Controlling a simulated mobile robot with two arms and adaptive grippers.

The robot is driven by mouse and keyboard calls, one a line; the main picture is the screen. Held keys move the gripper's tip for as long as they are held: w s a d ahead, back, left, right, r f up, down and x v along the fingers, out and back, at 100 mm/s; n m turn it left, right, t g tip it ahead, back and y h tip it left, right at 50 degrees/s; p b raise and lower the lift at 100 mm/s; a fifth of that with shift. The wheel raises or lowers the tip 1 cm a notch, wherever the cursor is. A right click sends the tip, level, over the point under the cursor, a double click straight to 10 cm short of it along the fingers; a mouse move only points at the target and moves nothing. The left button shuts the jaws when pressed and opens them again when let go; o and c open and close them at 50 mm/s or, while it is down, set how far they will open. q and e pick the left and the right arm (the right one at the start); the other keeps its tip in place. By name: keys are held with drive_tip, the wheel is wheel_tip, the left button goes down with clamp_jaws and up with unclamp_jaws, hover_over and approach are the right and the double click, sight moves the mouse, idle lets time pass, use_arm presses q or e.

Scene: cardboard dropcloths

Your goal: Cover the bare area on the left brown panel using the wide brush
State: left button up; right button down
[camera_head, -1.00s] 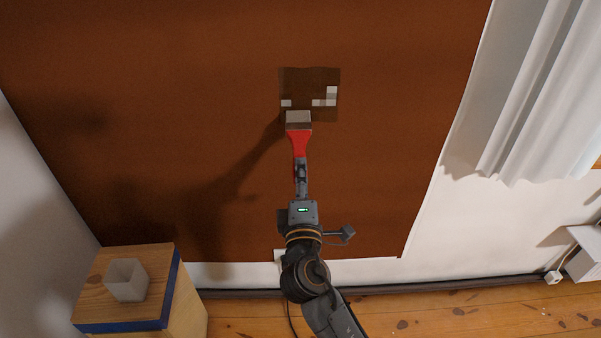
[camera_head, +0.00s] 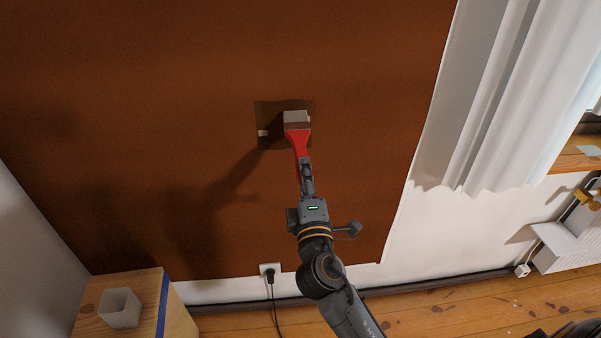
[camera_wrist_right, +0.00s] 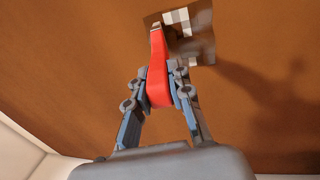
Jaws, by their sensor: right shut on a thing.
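The brown panel (camera_head: 150,110) fills most of the head view. A darker painted square (camera_head: 270,108) on it holds a few bare pale patches (camera_head: 262,133); pale patches also show in the right wrist view (camera_wrist_right: 178,17). My right gripper (camera_head: 307,178) is shut on the red handle of the wide brush (camera_head: 300,140). The brush also shows in the right wrist view (camera_wrist_right: 158,70), between the fingers. In the head view its pale head lies over the right part of the dark square and hides what is behind it. Whether the bristles touch the panel I cannot tell. My left gripper is not in view.
A white curtain (camera_head: 520,100) hangs at right. A wall socket with a plug (camera_head: 269,272) sits below the panel.

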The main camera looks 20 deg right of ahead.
drive_tip(key=shift+w, duration=0.2)
drive_tip(key=shift+w+d, duration=0.1)
idle(0.4)
use_arm(q)
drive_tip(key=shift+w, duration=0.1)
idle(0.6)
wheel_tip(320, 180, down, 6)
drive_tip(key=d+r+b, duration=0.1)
drive_tip(key=b, duration=0.5)
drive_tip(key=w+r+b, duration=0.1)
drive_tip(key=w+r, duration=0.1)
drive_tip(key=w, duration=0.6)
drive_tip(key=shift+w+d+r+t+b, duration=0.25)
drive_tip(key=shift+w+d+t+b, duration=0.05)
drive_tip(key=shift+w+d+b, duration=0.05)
use_arm(e)
wheel_tip(320, 180, down, 8)
drive_tip(key=shift+r, duration=0.1)
